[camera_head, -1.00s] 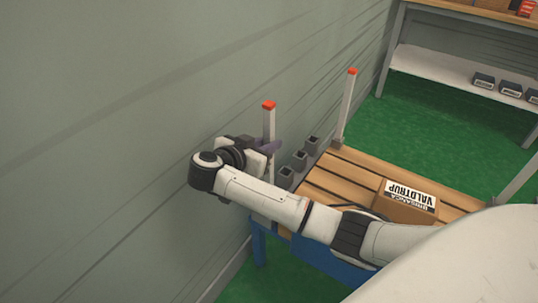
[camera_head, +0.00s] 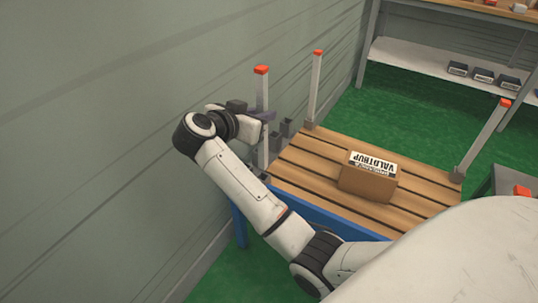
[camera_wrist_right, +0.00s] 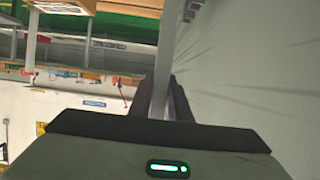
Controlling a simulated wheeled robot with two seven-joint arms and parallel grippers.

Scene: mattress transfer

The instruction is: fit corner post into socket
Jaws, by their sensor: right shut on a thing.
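The corner post (camera_head: 261,92) is a pale upright bar with a red cap, near the left wall. My right gripper (camera_head: 264,116) is shut around its middle. In the right wrist view the post (camera_wrist_right: 164,55) runs between the two dark fingers. Its lower end is by a grey socket (camera_head: 265,179) at the pallet's near left corner; I cannot tell whether it is inside. The slatted wooden pallet (camera_head: 300,165) carries other posts standing at the far left corner (camera_head: 315,85) and far right corner (camera_head: 485,138). My left gripper is out of view.
A cardboard box (camera_head: 366,186) with a VALDTRUP label lies on the pallet. Grey holders (camera_head: 285,130) stand along its left edge, close to the wall (camera_head: 90,110). A shelf (camera_head: 425,62) with small boxes is at the back. Green floor (camera_head: 400,120) lies between.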

